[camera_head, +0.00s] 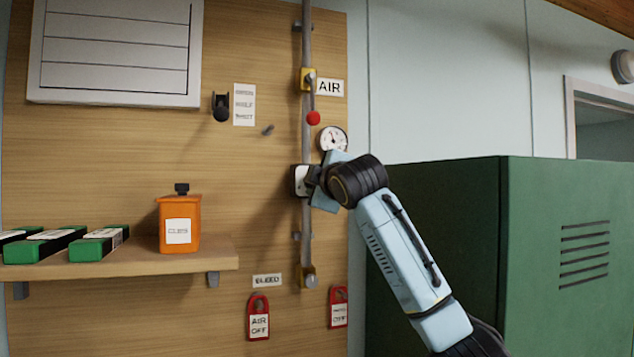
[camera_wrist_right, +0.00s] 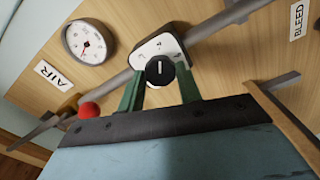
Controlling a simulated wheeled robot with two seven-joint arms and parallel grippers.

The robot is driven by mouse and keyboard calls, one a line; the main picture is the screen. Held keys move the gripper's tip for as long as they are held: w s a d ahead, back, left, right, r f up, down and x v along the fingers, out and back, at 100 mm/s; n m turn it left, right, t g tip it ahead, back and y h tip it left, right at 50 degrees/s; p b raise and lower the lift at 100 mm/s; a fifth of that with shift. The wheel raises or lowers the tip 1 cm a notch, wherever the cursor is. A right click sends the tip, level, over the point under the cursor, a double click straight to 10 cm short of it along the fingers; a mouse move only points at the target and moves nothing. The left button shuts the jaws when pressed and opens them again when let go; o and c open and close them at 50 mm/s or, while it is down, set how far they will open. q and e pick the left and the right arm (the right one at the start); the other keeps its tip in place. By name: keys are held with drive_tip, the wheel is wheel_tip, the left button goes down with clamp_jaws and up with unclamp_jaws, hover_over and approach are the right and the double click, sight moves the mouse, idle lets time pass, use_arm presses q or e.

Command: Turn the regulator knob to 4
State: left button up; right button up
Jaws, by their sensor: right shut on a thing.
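The regulator knob (camera_wrist_right: 160,70) is a round black knob with a white pointer line. It sits on a white dial plate (camera_wrist_right: 147,50) on the grey vertical pipe. The plate's numbers are too small to read. My right gripper (camera_wrist_right: 160,88) has its two green fingers on either side of the knob and is shut on it. In the head view my right gripper (camera_head: 315,184) is at the regulator (camera_head: 299,180) and hides most of the knob. My left gripper is not in view.
A gauge (camera_head: 333,139) sits above the regulator, with a red-knobbed lever (camera_head: 313,118) beside the AIR label (camera_head: 330,88). Red lockout tags (camera_head: 258,318) hang below. A shelf (camera_head: 140,260) holds an orange container (camera_head: 179,223). A green cabinet (camera_head: 450,200) stands at right.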

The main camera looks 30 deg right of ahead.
drive_tip(key=o, duration=1)
drive_tip(key=b+v, duration=0.5)
drive_tip(key=v, duration=0.8)
drive_tip(key=shift+s, duration=0.25)
